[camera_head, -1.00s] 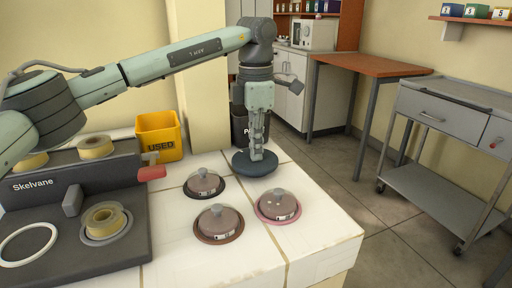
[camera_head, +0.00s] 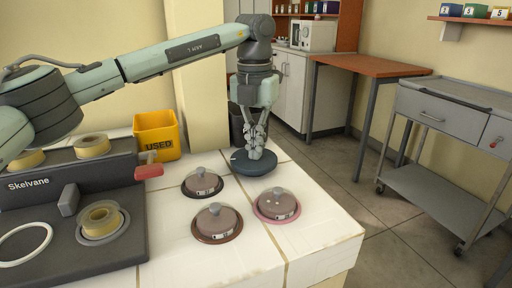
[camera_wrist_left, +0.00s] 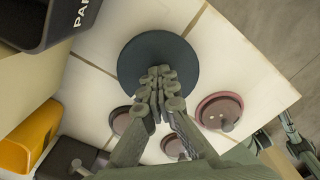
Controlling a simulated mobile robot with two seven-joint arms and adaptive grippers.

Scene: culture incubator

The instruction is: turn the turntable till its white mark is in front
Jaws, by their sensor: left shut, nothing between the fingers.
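The turntable (camera_head: 240,167) is a low dark blue-grey disc on the white tiled bench, near its far right edge. It also shows in the left wrist view (camera_wrist_left: 157,48). My left gripper (camera_head: 254,154) points down over the disc, shut and empty, with its fingertips (camera_wrist_left: 158,74) at or just above the top. I cannot tell whether they touch it. No white mark shows on the visible part of the disc; the fingers hide some of it.
Three domed dishes, on a black (camera_head: 202,184), a brown (camera_head: 217,223) and a pink base (camera_head: 277,205), stand in front of the turntable. A yellow bin (camera_head: 157,135) and a dark bin (camera_head: 237,124) stand behind. A grey Skelvane device (camera_head: 70,200) fills the left.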

